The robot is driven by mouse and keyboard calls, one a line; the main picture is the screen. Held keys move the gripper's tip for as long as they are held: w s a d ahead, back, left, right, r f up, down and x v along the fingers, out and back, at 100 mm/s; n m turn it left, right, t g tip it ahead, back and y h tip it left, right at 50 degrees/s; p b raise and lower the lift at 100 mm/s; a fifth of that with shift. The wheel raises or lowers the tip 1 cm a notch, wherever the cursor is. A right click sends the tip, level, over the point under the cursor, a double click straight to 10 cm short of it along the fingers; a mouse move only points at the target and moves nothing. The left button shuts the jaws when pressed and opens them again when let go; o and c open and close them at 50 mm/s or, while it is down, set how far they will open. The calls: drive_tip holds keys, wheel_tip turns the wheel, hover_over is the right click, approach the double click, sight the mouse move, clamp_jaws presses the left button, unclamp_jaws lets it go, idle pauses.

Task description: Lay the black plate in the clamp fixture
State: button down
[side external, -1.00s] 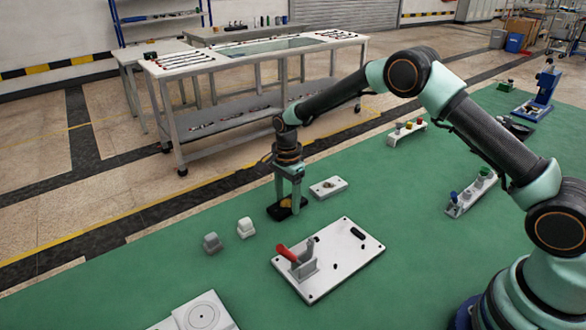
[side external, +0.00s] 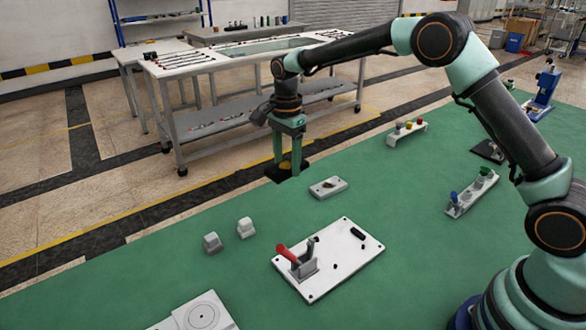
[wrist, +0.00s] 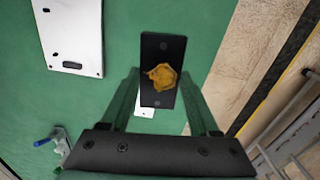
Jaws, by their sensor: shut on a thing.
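My gripper (side external: 288,162) is shut on the black plate (side external: 284,175) and holds it above the far edge of the green table. In the wrist view the plate (wrist: 163,50) is a dark rectangle with a small hole near each end and a yellow-brown lump at its middle, between my fingers. The clamp fixture (side external: 345,265) is a white base plate with a red-handled clamp (side external: 288,253) and a black slot or bar. It lies nearer the camera, apart from the gripper. Part of a white plate, apparently the fixture (wrist: 80,30), shows upper left in the wrist view.
Two light blocks (side external: 245,228) stand left of the fixture. A rack with coloured knobs (side external: 472,193) stands right. A white device (side external: 200,315) is at the front left.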

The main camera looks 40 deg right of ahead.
wheel_tip(320, 180, up, 7)
drive_tip(key=shift+r, duration=0.1)
drive_tip(key=r, duration=0.1)
drive_tip(key=r+m, duration=0.1)
drive_tip(key=r, duration=0.1)
hover_over(338, 248)
wheel_tip(338, 248, down, 20)
drive_tip(key=shift+f, duration=0.2)
idle(0.4)
drive_tip(key=shift+f, duration=0.1)
drive_tip(key=shift+c, duration=0.6)
unclamp_jaws()
